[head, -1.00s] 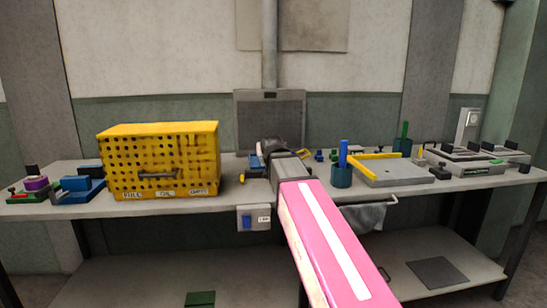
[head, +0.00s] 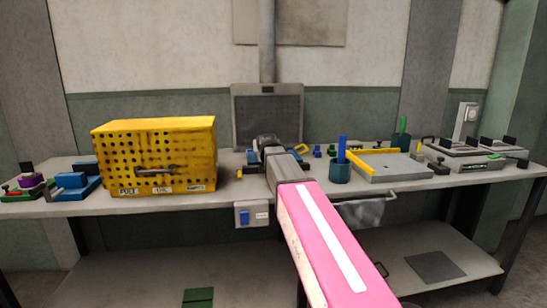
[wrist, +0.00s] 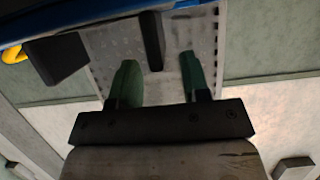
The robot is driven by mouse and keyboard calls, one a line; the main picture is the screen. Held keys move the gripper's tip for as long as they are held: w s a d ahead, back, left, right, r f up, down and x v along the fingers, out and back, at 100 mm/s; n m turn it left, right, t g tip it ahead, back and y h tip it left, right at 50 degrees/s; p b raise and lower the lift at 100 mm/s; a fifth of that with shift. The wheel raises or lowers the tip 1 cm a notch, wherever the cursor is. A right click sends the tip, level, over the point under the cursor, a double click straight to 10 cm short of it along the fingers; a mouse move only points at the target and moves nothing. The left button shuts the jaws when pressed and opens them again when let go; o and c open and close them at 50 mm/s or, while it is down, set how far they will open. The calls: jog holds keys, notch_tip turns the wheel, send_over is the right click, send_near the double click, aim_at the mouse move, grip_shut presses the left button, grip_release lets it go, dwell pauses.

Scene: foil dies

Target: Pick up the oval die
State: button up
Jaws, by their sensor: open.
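My gripper is at the back middle of the bench in the head view (head: 266,142), seen from behind. Its two green fingers (wrist: 157,78) are apart in the wrist view. A dark upright bar (wrist: 152,40) shows between and beyond the fingertips; I cannot tell whether anything touches it. A blue edge (wrist: 100,12) and a dark block (wrist: 57,58) lie at the top left there. In the head view a blue piece (head: 253,158) shows just left of my gripper, partly hidden by it. No oval outline can be made out, so I cannot tell which piece is the oval die.
A yellow perforated box (head: 160,158) stands left of my arm. A dark mesh panel (head: 268,118) rises behind my gripper.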

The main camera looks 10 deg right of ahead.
jog(key=shift+x, duration=0.8)
jog(key=shift+s, duration=0.1)
grip_shut()
jog(key=shift+r, duration=0.1)
